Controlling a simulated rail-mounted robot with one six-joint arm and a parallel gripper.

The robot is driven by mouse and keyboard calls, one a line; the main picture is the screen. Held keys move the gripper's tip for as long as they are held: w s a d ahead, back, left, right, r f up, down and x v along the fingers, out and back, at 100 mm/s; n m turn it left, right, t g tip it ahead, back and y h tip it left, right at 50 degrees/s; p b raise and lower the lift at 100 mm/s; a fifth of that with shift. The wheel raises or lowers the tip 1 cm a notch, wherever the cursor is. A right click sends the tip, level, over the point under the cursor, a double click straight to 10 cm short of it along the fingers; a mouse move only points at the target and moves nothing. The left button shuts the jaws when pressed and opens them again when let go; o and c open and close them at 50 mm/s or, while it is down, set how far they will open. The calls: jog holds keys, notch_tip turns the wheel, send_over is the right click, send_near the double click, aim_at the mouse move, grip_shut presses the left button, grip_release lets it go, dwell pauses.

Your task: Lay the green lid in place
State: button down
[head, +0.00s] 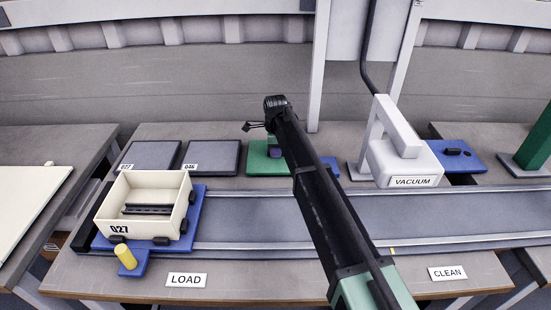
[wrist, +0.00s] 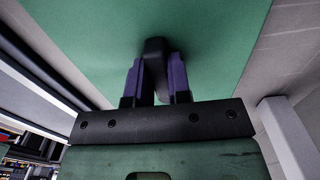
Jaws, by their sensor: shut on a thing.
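The green lid (head: 259,163) is a flat plate at the back of the bench, right of two grey plates, partly hidden behind my arm. In the wrist view the lid (wrist: 95,45) fills much of the picture, with a black knob (wrist: 154,60) on it. My gripper (wrist: 158,75) has its two purple fingers shut on this knob, one on each side. In the head view my gripper (head: 275,153) is mostly hidden by the arm. I cannot tell whether the lid touches the bench. An open cream box (head: 160,232) marked 027 stands at the left, a dark bar inside it.
The box sits on a blue pallet (head: 200,205) with black clamps and a yellow knob (head: 126,257), on a grey rail track (head: 240,233). Grey plates (head: 150,156) (head: 212,157) lie behind. A white vacuum unit (head: 400,160) stands right. The track between is clear beneath my arm.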

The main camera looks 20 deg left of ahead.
notch_tip(320, 180, up, 7)
jog(key=p, duration=0.6)
jog(key=shift+p, duration=0.35)
jog(key=shift+f, duration=0.15)
